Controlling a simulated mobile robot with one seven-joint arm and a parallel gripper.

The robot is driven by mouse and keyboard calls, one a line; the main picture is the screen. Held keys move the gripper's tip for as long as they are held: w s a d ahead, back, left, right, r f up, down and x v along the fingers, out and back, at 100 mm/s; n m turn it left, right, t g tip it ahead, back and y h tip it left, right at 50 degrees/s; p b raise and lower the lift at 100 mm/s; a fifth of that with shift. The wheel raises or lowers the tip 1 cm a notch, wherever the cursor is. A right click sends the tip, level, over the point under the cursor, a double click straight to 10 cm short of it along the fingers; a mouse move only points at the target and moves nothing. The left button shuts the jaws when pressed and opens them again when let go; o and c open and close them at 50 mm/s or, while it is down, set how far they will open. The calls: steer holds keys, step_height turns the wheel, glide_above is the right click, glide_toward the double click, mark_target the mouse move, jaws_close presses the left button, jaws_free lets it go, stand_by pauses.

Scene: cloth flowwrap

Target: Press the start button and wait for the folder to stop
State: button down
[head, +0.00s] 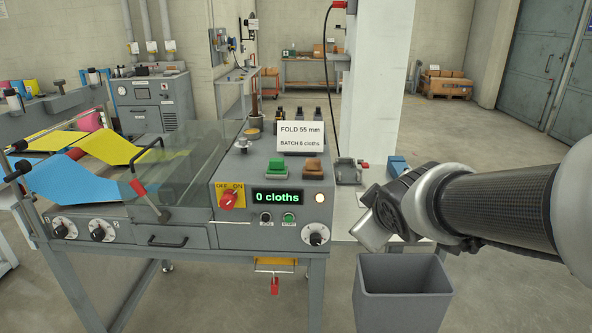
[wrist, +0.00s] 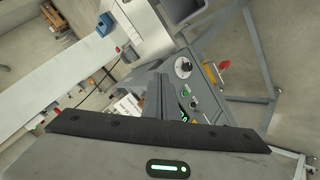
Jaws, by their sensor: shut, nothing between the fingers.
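The folder (head: 262,232) is a grey machine with a front control panel. Its display (head: 278,197) reads "0 cloths". A small green button (head: 289,217), apparently labelled START, sits below the display beside a dark button (head: 265,217). The green button also shows in the wrist view (wrist: 193,102). A red OFF/ON switch (head: 228,199) on a yellow plate is at the panel's left. A round lamp (head: 320,198) glows pale at the right. My gripper (head: 368,238) is shut and empty, right of the panel and apart from it; its fingertips are hard to make out.
A larger green button (head: 276,168) and an orange one (head: 312,169) sit on the folder's top, near a card (head: 302,137) reading "FOLD 55 mm, BATCH 6 cloths". A grey bin (head: 405,297) stands below my gripper. Blue (head: 70,180) and yellow (head: 108,147) cloth webs run in at left.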

mark_target(289, 219)
steer(key=w+a+f+n+y+b, duration=0.3)
steer(key=a+f+n, duration=0.3)
steer(key=a+f, duration=0.2)
steer(key=w+a+f+n+y+b, duration=0.3)
steer(key=w+a+f+n+y, duration=0.1)
steer(key=a+f+n, duration=0.3)
steer(key=shift+a+f+y+b, duration=0.4)
steer(key=shift+a+y, duration=0.3)
steer(key=shift+y, duration=0.1)
steer(key=w+p, duration=0.2)
steer(key=w, duration=0.7)
steer(key=shift+d, duration=0.15)
steer(key=shift+w, duration=0.1)
stand_by(0.5)
steer(key=shift+w, duration=0.3)
